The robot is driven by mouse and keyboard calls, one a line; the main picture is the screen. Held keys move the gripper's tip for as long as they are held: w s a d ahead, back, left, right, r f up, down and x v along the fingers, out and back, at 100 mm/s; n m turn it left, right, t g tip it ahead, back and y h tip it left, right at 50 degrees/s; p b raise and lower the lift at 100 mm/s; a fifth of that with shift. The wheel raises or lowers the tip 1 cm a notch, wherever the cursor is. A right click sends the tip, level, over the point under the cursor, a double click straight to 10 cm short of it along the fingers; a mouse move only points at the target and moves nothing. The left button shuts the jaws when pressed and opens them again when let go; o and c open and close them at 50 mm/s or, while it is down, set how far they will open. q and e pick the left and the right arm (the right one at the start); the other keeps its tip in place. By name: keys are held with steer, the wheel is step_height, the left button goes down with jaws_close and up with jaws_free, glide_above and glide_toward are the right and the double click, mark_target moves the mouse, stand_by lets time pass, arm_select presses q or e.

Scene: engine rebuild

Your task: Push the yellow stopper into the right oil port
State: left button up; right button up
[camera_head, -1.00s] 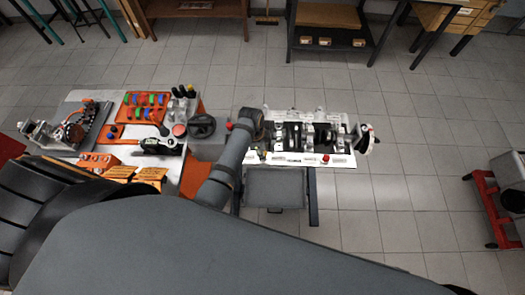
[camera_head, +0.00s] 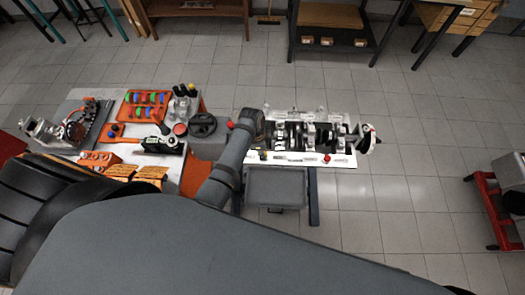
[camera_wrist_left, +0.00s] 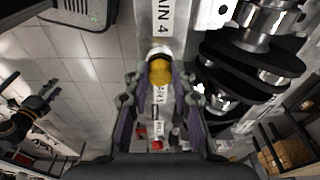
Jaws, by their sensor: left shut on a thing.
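The yellow stopper (camera_wrist_left: 160,73) is between the fingers of my left gripper (camera_wrist_left: 160,92) in the left wrist view. The fingers are shut on its sides. A white rounded part shows just beyond it, and I cannot tell whether the stopper touches it. In the head view my left arm bends over the left end of the white engine block (camera_head: 343,161), and a small yellow spot shows beside its wrist. I cannot make out the fingers there. The right oil port cannot be told apart in either view.
The dark crankshaft (camera_head: 292,136) lies along the block, close beside my left gripper in the wrist view. A red cap (camera_head: 326,158) sits on the block's near edge. A grey tray (camera_head: 276,188) is in front. A parts table with an orange rack (camera_head: 122,112) stands left.

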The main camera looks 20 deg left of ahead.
arm_select(q)
steer(key=shift+f, duration=0.4)
steer(key=o, duration=0.5)
steer(key=shift+r, duration=0.2)
steer(key=shift+r, duration=0.5)
steer(key=shift+r, duration=0.2)
steer(key=shift+r, duration=0.5)
steer(key=shift+r, duration=0.1)
steer(key=shift+o, duration=0.5)
